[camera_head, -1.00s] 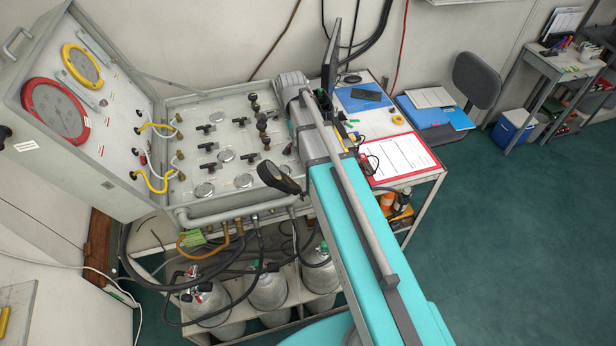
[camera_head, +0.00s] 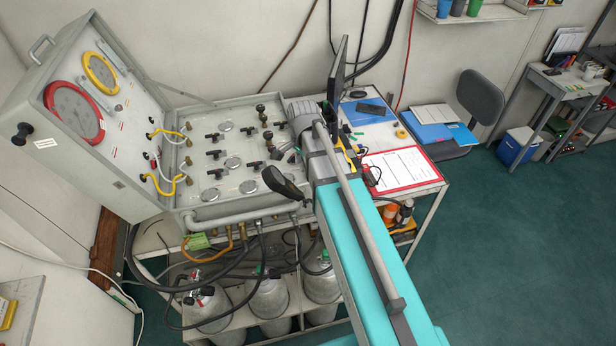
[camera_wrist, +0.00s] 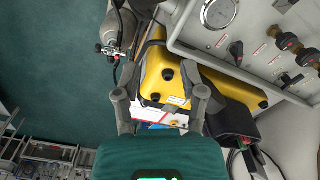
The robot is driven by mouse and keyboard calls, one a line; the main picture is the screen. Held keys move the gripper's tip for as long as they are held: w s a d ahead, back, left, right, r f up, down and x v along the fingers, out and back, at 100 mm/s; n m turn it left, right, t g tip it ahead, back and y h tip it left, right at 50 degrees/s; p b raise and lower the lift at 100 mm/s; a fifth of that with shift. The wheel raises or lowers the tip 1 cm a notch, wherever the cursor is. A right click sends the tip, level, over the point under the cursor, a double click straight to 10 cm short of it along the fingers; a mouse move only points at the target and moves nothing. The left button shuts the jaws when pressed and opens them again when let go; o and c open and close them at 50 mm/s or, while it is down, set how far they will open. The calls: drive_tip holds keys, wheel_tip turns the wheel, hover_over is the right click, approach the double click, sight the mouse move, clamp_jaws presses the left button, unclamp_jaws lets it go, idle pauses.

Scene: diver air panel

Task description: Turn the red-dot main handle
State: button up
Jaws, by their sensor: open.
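Several black T-handles, one of them this handle (camera_head: 214,154), stand on the grey flat panel (camera_head: 245,190) of the open air console. I cannot make out a red dot on any of them. In the wrist view, black handles, one of them this handle (camera_wrist: 236,50), show on the panel at the upper right. My gripper (camera_wrist: 161,100) is open and empty, with its fingers spread over a yellow case (camera_wrist: 165,75) beside the panel. The handles lie to the right of the fingers there, apart from them. In the head view my arm hides the gripper and part of the panel's right side.
The raised lid (camera_head: 120,175) with red and yellow gauges borders the panel on the left. Brass-and-black knobs (camera_head: 262,112) stand on the panel. Hoses and gas cylinders (camera_head: 268,298) are below its front edge. A cart with a red-framed sheet (camera_head: 405,168) stands at the right.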

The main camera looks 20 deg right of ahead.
drive_tip(key=shift+s+a+n, duration=0.15)
drive_tip(key=shift+s+n, duration=1.25)
drive_tip(key=shift+n, duration=0.55)
drive_tip(key=shift+s+a+n, duration=0.15)
drive_tip(key=shift+s+n, duration=1.25)
drive_tip(key=shift+n, duration=0.55)
drive_tip(key=shift+w, duration=0.1)
drive_tip(key=m, duration=0.4)
hover_over(293, 159)
drive_tip(key=w, duration=0.2)
drive_tip(key=shift+s+d, duration=0.25)
drive_tip(key=shift+d, duration=0.05)
drive_tip(key=shift+f, duration=0.25)
wheel_tip(293, 159, down, 13)
drive_tip(key=b, duration=1.3)
drive_tip(key=shift+f+b, duration=0.15)
drive_tip(key=shift+b, duration=0.25)
